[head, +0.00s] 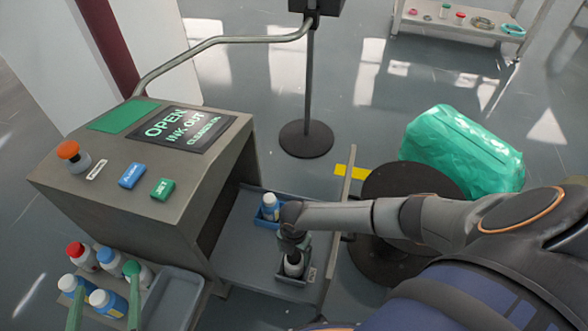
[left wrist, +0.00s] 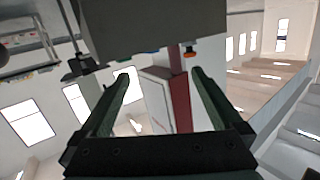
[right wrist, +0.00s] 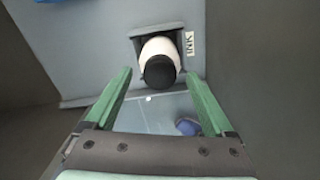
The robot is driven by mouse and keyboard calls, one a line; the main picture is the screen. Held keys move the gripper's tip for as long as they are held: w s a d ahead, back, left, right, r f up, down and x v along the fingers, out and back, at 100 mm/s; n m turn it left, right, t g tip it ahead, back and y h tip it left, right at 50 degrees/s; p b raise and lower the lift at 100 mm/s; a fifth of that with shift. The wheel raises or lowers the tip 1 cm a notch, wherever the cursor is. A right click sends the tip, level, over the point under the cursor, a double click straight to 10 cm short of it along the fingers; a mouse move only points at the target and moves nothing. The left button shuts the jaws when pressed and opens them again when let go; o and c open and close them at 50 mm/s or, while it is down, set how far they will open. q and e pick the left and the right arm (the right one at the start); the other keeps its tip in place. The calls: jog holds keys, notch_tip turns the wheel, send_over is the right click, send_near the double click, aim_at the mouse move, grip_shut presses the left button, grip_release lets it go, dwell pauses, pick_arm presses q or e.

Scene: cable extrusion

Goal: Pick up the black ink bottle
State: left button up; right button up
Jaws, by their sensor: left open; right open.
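The black ink bottle, white-bodied with a black cap, stands in a small square holder (right wrist: 142,45) on the grey shelf; the bottle (right wrist: 160,62) is seen from above in the right wrist view. In the head view the white bottle (head: 293,266) shows partly beneath my right gripper (head: 291,244), which hides its top. My right gripper (right wrist: 162,80) is open, its two green fingers apart and empty, with the bottle ahead between their tips. My left gripper (head: 105,284) is open and empty at the lower left of the head view; its spread fingers also show in the left wrist view (left wrist: 163,75).
Several capped bottles (head: 108,261) stand beside the grey machine (head: 150,190) near my left gripper. A black round drum (head: 410,190) and green bag (head: 462,150) are at the right.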

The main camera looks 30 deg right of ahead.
pick_arm(q)
jog(key=shift+w+r+m+t+h, duration=0.15)
jog(key=shift+r+t, duration=0.25)
jog(key=shift+r, duration=0.45)
jog(key=shift+w+r+m+t+h, duration=0.15)
jog(key=shift+r+t, duration=0.25)
jog(key=shift+r, duration=0.45)
pick_arm(e)
jog(key=shift+f, duration=0.6)
grip_shut()
